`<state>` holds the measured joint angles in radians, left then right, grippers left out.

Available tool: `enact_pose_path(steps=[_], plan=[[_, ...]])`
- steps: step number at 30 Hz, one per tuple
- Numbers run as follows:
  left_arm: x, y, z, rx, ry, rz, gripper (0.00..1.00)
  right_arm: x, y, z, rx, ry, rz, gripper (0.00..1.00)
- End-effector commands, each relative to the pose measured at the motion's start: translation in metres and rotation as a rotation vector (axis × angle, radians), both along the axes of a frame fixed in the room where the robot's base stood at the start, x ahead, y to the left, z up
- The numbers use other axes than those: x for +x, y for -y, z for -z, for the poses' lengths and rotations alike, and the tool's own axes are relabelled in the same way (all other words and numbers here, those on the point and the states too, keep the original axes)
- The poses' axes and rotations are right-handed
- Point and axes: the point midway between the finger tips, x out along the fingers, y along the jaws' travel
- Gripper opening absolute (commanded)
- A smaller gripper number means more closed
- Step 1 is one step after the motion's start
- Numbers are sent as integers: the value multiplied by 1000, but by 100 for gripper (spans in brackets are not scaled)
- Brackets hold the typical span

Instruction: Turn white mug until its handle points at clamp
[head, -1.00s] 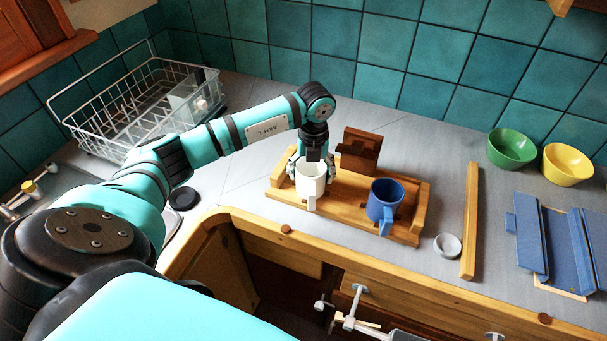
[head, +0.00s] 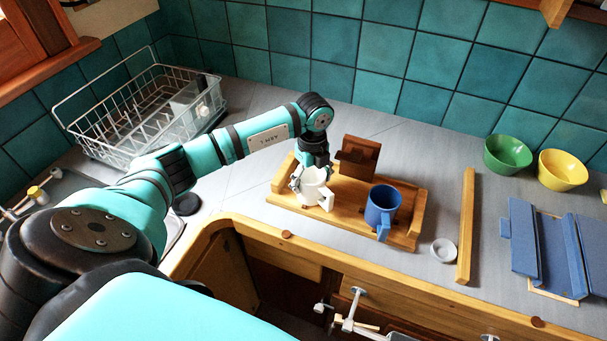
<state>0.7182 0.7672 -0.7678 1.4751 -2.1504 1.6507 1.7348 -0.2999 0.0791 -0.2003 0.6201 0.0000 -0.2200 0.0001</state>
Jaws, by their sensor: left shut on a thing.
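The white mug (head: 311,187) stands upright on the left part of a wooden tray (head: 410,237). Its handle (head: 327,202) points to the right and toward the front edge. My left gripper (head: 308,178) reaches down from behind and is shut on the white mug; the mug hides part of the fingers. I cannot single out a clamp for certain; a grey T-shaped metal piece (head: 350,309) shows at the drawer front below the counter.
A blue mug (head: 381,207) stands on the tray, right of the white mug. A brown wooden stand (head: 358,152) is behind. A small white dish (head: 444,250), wooden bar (head: 467,225), green bowl (head: 508,154) and yellow bowl (head: 562,170) are right. A wire rack (head: 140,115) is left.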

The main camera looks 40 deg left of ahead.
Motion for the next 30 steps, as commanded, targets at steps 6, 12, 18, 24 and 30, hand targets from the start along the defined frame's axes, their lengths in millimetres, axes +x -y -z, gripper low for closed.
enact_pose_path(steps=[6,12,18,24,30], plan=[[0,0,-4,-1,1,-115,52,0,0,-9,0,0,0,40],[-1,1,-5,-1,-1,-414,52,0,0,-27,0,0,0,40],[-1,1,-2,-1,0,-587,52,0,0,-33,0,0,0,40],[0,0,-1,-1,1,-599,52,0,0,-32,0,0,0,40],[-1,1,-3,-1,0,-668,52,0,0,-40,0,0,0,40]])
